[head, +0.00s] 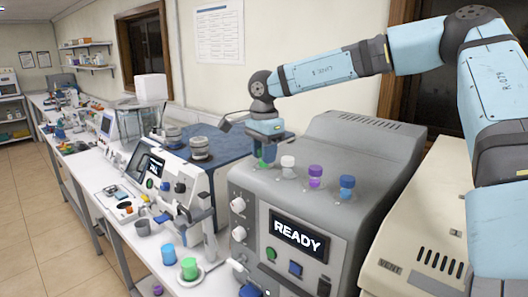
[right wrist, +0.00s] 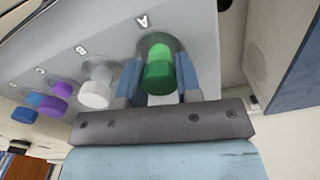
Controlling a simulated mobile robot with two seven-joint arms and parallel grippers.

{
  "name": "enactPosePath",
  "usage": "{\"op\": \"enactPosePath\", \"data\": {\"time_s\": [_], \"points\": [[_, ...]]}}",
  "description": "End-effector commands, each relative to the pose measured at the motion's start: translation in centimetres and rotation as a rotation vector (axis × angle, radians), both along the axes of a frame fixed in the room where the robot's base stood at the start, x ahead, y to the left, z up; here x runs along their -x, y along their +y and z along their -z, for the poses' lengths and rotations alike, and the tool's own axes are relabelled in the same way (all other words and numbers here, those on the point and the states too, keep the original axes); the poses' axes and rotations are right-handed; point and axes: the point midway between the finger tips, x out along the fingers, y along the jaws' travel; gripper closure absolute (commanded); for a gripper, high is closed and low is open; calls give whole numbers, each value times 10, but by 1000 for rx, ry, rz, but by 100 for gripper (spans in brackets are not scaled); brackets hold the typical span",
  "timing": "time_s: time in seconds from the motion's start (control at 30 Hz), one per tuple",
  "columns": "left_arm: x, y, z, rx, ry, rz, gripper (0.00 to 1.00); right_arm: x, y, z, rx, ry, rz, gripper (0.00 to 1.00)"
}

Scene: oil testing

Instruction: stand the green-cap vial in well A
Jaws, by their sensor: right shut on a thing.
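The green-cap vial (right wrist: 159,72) is between the blue fingers of my right gripper (right wrist: 158,82), which is shut on it. In the right wrist view the green cap is lined up with the round well marked A on the grey machine. The cap and fingers hide the lower part, so I cannot tell how deep the vial sits. In the head view my right gripper (head: 267,138) points down over the left end of the machine's top row, with the green-cap vial (head: 267,155) under it. My left gripper is not in view.
White-cap (head: 288,166), purple-cap (head: 315,176) and blue-cap (head: 347,187) vials stand along the row on the grey machine (head: 260,205), whose screen reads READY. A second instrument (head: 175,185) stands to the left. Blue (head: 168,254) and green (head: 189,268) containers are on the white bench in front.

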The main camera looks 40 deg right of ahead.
Motion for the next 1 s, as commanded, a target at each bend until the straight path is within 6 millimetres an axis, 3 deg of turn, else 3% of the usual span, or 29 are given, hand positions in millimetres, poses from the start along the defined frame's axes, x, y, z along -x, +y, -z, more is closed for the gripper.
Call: {"op": "enactPosePath", "data": {"time_s": [0.17, 0.2, 0.3, 0.7, 1.0], "points": [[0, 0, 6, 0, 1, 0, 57, 0, 0, 5, 0, 0, 0, 91], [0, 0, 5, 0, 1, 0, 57, 0, 0, 4, 0, 0, 0, 62], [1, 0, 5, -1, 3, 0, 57, 0, 0, 3, 0, 0, 0, 43], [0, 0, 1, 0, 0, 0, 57, -1, 0, -6, 0, -2, 0, 43], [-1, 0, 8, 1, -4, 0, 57, 0, 0, -68, 1, -4, 1, 43]]}}
